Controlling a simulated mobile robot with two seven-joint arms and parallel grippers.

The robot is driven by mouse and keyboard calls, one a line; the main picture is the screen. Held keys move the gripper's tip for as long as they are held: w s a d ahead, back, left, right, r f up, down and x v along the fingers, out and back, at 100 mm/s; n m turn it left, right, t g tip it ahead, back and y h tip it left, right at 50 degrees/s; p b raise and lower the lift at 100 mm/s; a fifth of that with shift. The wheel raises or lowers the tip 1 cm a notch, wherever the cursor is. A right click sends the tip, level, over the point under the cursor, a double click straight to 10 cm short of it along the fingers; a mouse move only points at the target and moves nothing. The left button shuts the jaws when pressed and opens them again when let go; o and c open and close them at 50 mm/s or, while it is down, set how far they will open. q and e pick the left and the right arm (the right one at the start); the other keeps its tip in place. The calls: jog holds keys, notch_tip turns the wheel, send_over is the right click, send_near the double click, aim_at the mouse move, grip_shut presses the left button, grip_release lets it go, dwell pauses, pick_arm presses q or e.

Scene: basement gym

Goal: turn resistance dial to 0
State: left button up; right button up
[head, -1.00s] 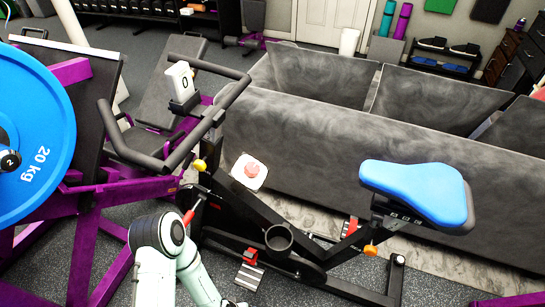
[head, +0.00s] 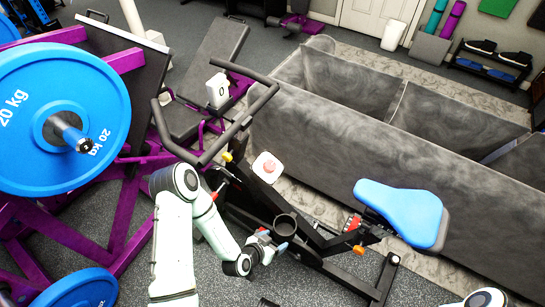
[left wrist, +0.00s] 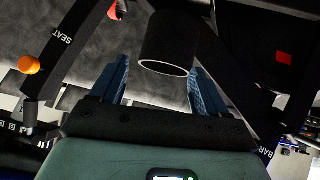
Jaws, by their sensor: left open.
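A white box (head: 218,90) by the handlebars shows a 0, partly turned from view. My left gripper (head: 272,246) is open and low beside the bike's black cup holder (head: 284,225), below the dial and apart from it. In the left wrist view, the blue fingers (left wrist: 158,85) are spread, with the dark cup holder (left wrist: 168,45) showing between and beyond them. I cannot make out the dial in that view. My right gripper is out of view.
The handlebars (head: 205,158) and blue seat (head: 402,212) flank the dial. A purple rack with a blue plate (head: 35,120) crowds the left. An orange knob (left wrist: 28,64) is beside the SEAT label.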

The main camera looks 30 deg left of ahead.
pick_arm(q)
jog(key=w+a+r+m+t+y, duration=0.2)
jog(key=w+a+r+t, duration=0.35)
jog(key=r, duration=0.25)
jog(key=t+y, duration=0.3)
send_near(273, 161)
jog(key=shift+m, duration=0.3)
jog(key=w, duration=0.3)
jog(key=w+a+p, duration=0.1)
jog(key=w, duration=0.6)
jog(key=shift+a+p, duration=0.3)
jog(key=shift+p, duration=0.05)
jog(key=c, duration=0.9)
jog(key=shift+c, duration=0.2)
